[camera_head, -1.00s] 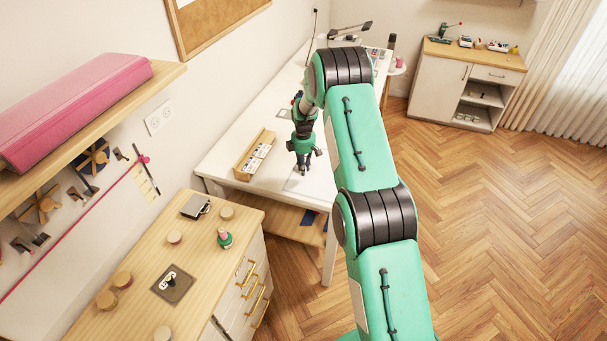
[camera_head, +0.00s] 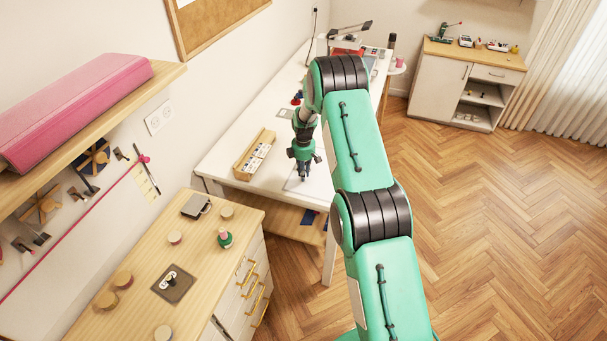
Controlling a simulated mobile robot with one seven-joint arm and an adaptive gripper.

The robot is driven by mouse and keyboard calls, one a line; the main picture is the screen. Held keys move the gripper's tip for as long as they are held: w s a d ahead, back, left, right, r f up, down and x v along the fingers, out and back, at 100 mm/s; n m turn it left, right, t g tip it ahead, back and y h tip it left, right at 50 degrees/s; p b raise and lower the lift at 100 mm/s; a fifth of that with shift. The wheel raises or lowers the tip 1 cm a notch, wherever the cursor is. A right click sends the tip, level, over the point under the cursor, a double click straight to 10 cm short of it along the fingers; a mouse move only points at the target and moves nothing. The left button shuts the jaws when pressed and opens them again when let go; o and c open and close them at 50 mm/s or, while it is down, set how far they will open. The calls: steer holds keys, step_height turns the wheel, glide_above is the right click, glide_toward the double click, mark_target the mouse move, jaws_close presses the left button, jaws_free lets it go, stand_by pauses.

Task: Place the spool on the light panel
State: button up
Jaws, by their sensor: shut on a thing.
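My gripper (camera_head: 303,176) points down over the near part of the white table. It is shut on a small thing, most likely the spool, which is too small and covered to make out. A thin pale panel (camera_head: 316,188), which looks like the light panel, lies flat on the table directly beneath and beside the fingertips. I cannot tell whether the held thing touches the panel.
A wooden box with pale items (camera_head: 241,169) stands left of my gripper on the white table (camera_head: 226,157). A wooden cabinet (camera_head: 205,272) in front holds a green-and-pink item (camera_head: 224,238) and several round wooden pieces. Open floor lies to the right.

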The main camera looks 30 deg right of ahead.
steer(key=o, duration=0.8)
steer(key=shift+r, duration=0.15)
steer(key=shift+r+b, duration=0.3)
steer(key=shift+r, duration=5.65)
